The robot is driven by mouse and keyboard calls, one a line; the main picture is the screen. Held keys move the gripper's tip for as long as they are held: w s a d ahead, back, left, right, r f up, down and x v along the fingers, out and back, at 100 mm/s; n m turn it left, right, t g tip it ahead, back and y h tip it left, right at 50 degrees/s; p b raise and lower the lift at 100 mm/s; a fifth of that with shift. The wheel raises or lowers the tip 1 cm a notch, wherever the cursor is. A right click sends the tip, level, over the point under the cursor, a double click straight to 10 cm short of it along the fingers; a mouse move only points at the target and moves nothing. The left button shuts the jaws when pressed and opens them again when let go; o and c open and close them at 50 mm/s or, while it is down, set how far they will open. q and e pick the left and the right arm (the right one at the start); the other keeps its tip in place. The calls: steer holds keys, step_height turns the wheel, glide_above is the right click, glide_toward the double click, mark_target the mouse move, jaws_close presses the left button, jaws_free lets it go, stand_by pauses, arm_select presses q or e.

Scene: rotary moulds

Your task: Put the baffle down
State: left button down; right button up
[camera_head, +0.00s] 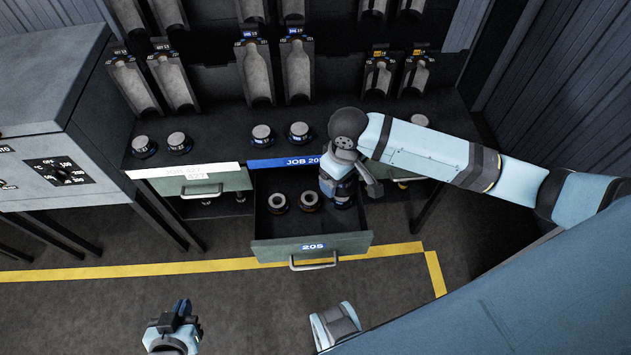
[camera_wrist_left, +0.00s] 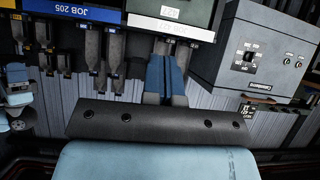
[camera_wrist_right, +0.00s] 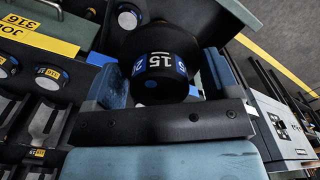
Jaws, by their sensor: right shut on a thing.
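My right gripper (camera_head: 343,192) reaches down into the open drawer marked 205 (camera_head: 268,254), at its right side. In the right wrist view its two blue fingers are shut on the baffle (camera_wrist_right: 160,76), a dark round piece with a blue-and-white band reading 15. In the head view the baffle is mostly hidden under the gripper, and I cannot tell whether it touches the drawer floor.
Baffles stand on the bench top behind the drawer, a pair (camera_head: 298,131) above the blue JOB 205 label (camera_head: 297,162). Mould halves (camera_head: 255,72) hang in racks behind. A grey cabinet (camera_head: 45,130) stands at left. The floor before the drawer is clear.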

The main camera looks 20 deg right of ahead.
step_height(320, 180, down, 6)
steer(key=w+a+n+b, duration=0.2)
steer(key=a+n+b, duration=0.1)
steer(key=n+b, duration=1.55)
steer(key=n, duration=0.3)
glide_above(310, 231)
step_height(310, 231, down, 5)
step_height(310, 231, down, 15)
steer(key=b, duration=0.3)
steer(key=shift+b, duration=0.4)
step_height(310, 231, down, 4)
steer(key=shift+r+b, duration=0.1)
steer(key=shift+b, duration=0.5)
arm_select(q)
steer(key=w+d+f+t+h, duration=0.1)
steer(key=d+f, duration=0.2)
steer(key=f, duration=1.1)
steer(key=shift+w+d, duration=0.2)
steer(key=shift+w, duration=0.05)
arm_select(e)
steer(key=shift+f, duration=0.25)
arm_select(q)
steer(key=shift+f, duration=0.1)
arm_select(e)
steer(key=o, duration=1)
steer(key=shift+s, duration=0.1)
